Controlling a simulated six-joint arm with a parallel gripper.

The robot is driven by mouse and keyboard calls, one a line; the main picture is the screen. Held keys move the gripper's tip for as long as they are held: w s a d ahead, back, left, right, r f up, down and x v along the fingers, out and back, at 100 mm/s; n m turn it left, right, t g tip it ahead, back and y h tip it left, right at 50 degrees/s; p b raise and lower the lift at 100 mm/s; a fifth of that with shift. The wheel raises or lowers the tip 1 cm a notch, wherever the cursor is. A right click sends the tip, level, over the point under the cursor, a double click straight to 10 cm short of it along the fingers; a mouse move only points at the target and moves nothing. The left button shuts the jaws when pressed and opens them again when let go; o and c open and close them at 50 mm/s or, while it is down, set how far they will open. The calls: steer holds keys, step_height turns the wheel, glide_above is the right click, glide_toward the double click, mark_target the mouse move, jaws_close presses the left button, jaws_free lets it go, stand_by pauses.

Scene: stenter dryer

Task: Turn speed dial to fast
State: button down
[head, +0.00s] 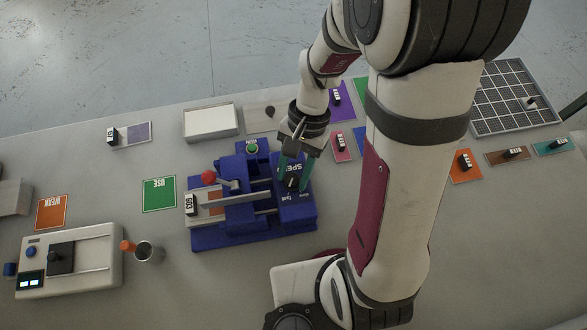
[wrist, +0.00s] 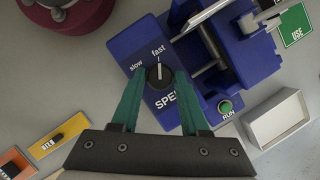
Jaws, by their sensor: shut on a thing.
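The blue stenter dryer (head: 222,238) stands on the table with its speed dial (head: 291,184) on the right-hand block. In the wrist view the black round dial (wrist: 159,76) sits between the "slow" and "fast" lettering and the partly covered "SPEED" lettering. Its white pointer line points up, toward the mark under "fast". My gripper (head: 293,176) reaches down from above; its teal fingertips, also in the wrist view (wrist: 160,78), are shut on the dial, one on each side.
A green RUN button (wrist: 225,107) and a red-knobbed lever (head: 209,177) are on the dryer. A white open box (head: 211,122) stands behind it. A metal cup (head: 149,253) and a white control device (head: 95,262) are at left. Colour swatches (head: 466,166) lie at right.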

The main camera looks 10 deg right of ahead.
stand_by(0.4)
steer(key=shift+c, duration=2.1)
jaws_free()
steer(key=v, duration=1.5)
steer(key=shift+w+r, duration=0.2)
steer(key=shift+r, duration=0.15)
steer(key=s+a+f+n+t, duration=0.1)
steer(key=s, duration=0.6)
steer(key=s+a+f+n+t+h, duration=0.1)
steer(key=s+t, duration=0.1)
steer(key=s, duration=0.5)
steer(key=shift+s, duration=0.4)
